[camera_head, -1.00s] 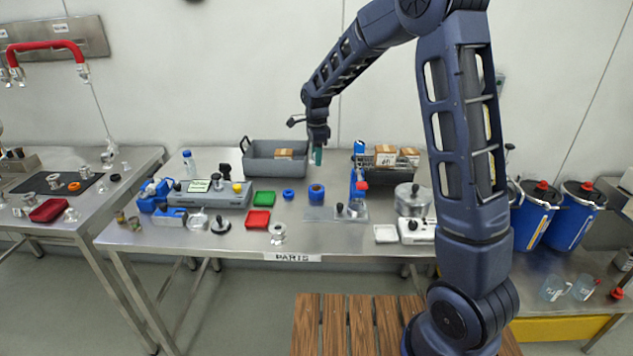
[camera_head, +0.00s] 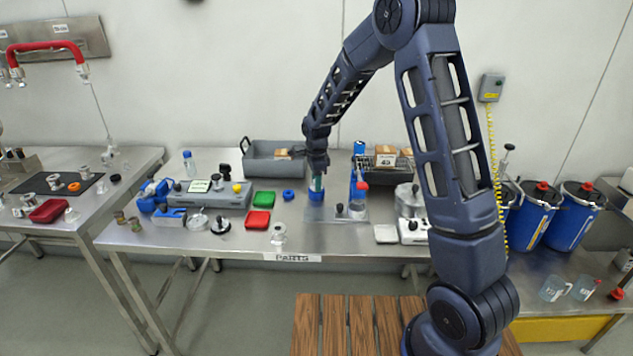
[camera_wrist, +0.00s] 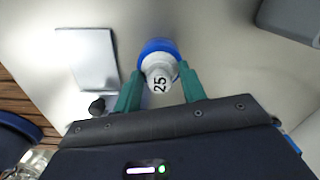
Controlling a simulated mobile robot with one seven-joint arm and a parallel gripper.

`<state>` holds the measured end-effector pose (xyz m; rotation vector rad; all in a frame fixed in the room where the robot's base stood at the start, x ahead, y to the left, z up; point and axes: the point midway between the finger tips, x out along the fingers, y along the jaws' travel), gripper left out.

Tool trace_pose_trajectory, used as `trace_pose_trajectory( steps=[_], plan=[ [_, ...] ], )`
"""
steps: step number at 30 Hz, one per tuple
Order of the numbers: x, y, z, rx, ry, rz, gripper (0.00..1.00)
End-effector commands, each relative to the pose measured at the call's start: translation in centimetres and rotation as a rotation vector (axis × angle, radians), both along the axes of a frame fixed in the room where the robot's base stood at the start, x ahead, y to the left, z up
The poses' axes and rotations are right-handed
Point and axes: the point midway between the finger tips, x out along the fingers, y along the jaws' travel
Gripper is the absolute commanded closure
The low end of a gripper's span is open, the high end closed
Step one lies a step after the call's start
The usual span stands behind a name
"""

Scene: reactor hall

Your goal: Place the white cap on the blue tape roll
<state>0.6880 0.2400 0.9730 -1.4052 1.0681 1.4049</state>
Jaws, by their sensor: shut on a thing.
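My gripper (camera_head: 317,184) is low over the blue tape roll (camera_head: 316,195), which stands on the steel table. In the wrist view, its green fingers are shut on the white cap (camera_wrist: 160,73), marked "25". The blue tape roll (camera_wrist: 157,45) shows behind and around the cap's far side, and the rest of it is hidden. The cap appears over the roll; whether it touches it, I cannot tell. In the head view the fingers hide the cap.
A smaller blue ring (camera_head: 288,194) lies left of the roll. A metal plate with a blue stand (camera_head: 356,178) is close on the right. A grey bin (camera_head: 272,168) stands behind. Bare table lies in front.

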Motion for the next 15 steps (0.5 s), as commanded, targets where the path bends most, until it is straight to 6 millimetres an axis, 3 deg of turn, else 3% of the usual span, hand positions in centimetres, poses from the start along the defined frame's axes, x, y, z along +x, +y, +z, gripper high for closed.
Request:
trace_pose_trajectory(
  steps=[6,7,10,15],
  plan=[
    [0.0,0.0,-0.23,0.0,0.0,0.0,0.81],
    [0.01,0.0,-0.26,0.0,0.0,0.0,0.57],
    [0.01,0.0,-0.21,0.0,0.0,0.0,0.38],
    [0.01,0.0,-0.21,0.0,0.0,0.0,0.37]
  ],
)
